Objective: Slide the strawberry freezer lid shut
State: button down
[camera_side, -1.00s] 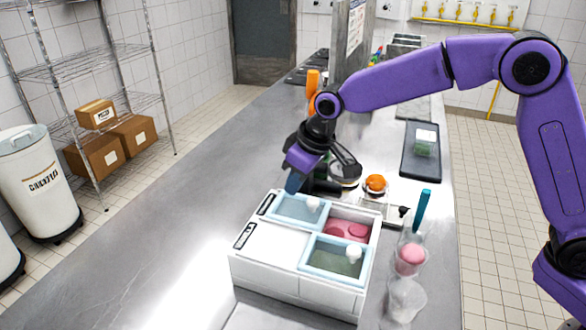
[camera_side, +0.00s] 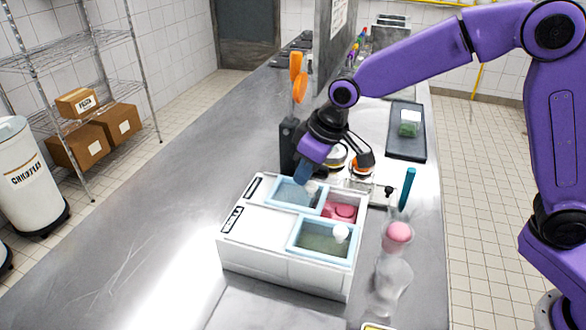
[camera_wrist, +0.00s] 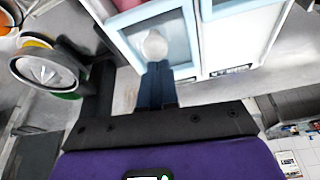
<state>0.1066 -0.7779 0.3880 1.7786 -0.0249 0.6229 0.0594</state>
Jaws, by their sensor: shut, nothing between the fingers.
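The strawberry freezer lid (camera_side: 284,191), a pale blue framed pane with a white knob (camera_side: 311,187), is on the far side of the white freezer (camera_side: 280,262). It stands partly open, with pink strawberry contents (camera_side: 340,211) exposed to its right. My gripper (camera_side: 303,178) is shut and empty, its fingertips low at the left side of the knob. In the wrist view the blue fingertips (camera_wrist: 157,72) come right up to the knob (camera_wrist: 155,46) and seem to touch it. The second lid (camera_side: 322,239) covers the green compartment on the near side.
A clear cup with a pink scoop (camera_side: 397,232) stands right of the freezer. A scale with an orange item (camera_side: 362,164) and a dark tray (camera_side: 406,140) are behind it. A dark upright stand (camera_side: 288,145) is close to my gripper. The counter left is clear.

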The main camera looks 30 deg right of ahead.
aim_at(325, 195)
jog(key=s+d, duration=0.5)
jog(key=shift+s+d, duration=0.3)
jog(key=shift+s+d+f, duration=0.15)
jog(key=shift+s+d, duration=0.15)
jog(key=shift+s, duration=0.05)
jog(key=shift+w, duration=0.1)
jog(key=w+a, duration=0.1)
jog(key=w+a+r, duration=0.1)
jog(key=w, duration=0.1)
jog(key=shift+w+a, duration=0.2)
jog(key=shift+a, duration=0.15)
jog(key=v, duration=0.9)
jog(key=s+d+f+n+g, duration=0.1)
jog(key=s+d+f, duration=0.1)
jog(key=s+d, duration=0.3)
jog(key=s+d+f+n+g+h, duration=0.1)
jog(key=s+d, duration=0.4)
jog(key=s, duration=0.7)
jog(key=s+d+f+n+g+h, duration=0.1)
jog(key=s+d+f+n, duration=0.2)
jog(key=s, duration=0.6)
notch_tip(325, 195, down, 2)
jog(key=shift+s+d+f, duration=0.2)
jog(key=shift+d+f, duration=0.05)
jog(key=shift+d, duration=0.8)
